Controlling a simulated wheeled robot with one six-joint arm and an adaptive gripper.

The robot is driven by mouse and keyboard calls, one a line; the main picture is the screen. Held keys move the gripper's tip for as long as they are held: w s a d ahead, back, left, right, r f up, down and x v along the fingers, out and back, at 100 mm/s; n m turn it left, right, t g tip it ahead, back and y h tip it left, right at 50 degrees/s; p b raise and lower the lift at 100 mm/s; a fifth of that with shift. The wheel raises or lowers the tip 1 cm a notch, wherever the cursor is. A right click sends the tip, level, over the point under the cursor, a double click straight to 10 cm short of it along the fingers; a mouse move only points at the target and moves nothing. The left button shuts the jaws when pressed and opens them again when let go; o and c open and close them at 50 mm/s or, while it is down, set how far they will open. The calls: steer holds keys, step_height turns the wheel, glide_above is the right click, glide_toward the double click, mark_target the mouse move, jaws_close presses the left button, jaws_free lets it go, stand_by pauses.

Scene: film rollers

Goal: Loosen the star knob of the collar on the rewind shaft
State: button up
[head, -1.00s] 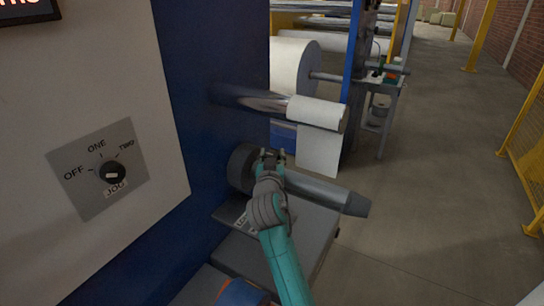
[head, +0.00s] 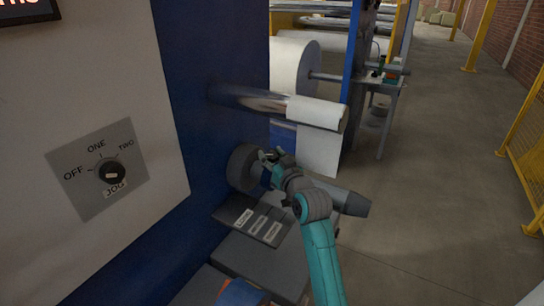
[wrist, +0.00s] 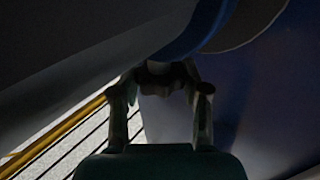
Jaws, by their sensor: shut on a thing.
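The rewind shaft (head: 335,192) is a grey bar with a tapered free end, sticking out to the right from the blue machine wall. A dark grey round collar (head: 242,168) sits around its wall end. My gripper (head: 272,156) is at the shaft beside the collar, with my wrist and arm crossing in front of the shaft. In the dim wrist view, my two fingers stand on either side of a dark lumpy knob (wrist: 163,74), and my gripper is shut on it. A blue curved band shows just above the knob. The knob is hidden in the head view.
A chrome roller (head: 250,97) with a white roll (head: 316,112) runs above the shaft. A plate with several labels (head: 252,220) and grey boxes lie below. A switch panel (head: 107,170) is on the left. Open floor lies to the right.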

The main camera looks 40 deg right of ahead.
steer(key=shift+n+y, duration=0.3)
steer(key=shift+y, duration=0.2)
steer(key=o, duration=1.2)
steer(key=shift+c, duration=0.2)
steer(key=shift+s, duration=0.1)
steer(key=v, duration=1.1)
steer(key=shift+s, duration=0.4)
steer(key=shift+a, duration=0.1)
